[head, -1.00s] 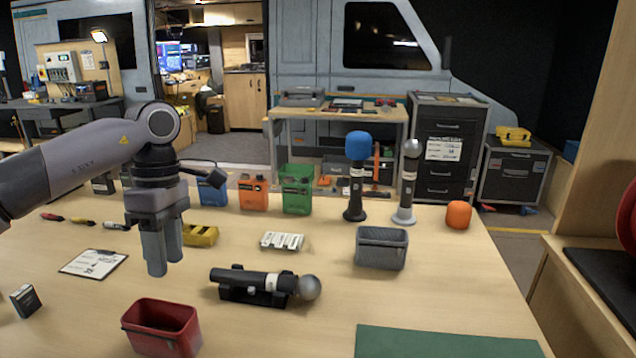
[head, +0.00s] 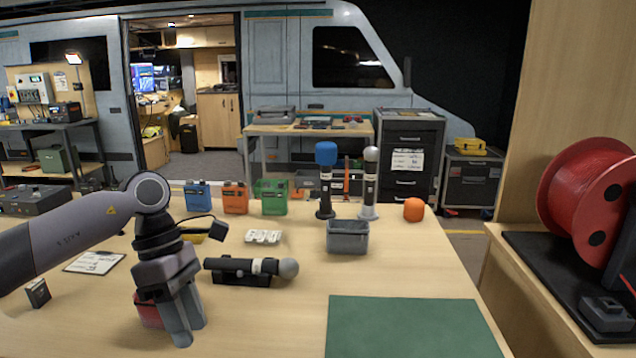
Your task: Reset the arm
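My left arm comes in from the left. My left gripper (head: 186,324) points down over the front left of the table (head: 256,318). Its two fingers are close together with nothing seen between them; the exact gap is hard to judge. A red bin (head: 149,312) is mostly hidden behind the fingers. A microphone with a silver head (head: 248,267) lies in a black cradle just right of the gripper, apart from it. My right gripper is not in view.
A grey bin (head: 347,238), a blue-topped microphone (head: 326,182), a silver-topped microphone (head: 369,184) and an orange foam ball (head: 414,209) stand at the back. A green mat (head: 412,328) lies at front right. A red cable reel (head: 590,200) stands beyond the right edge.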

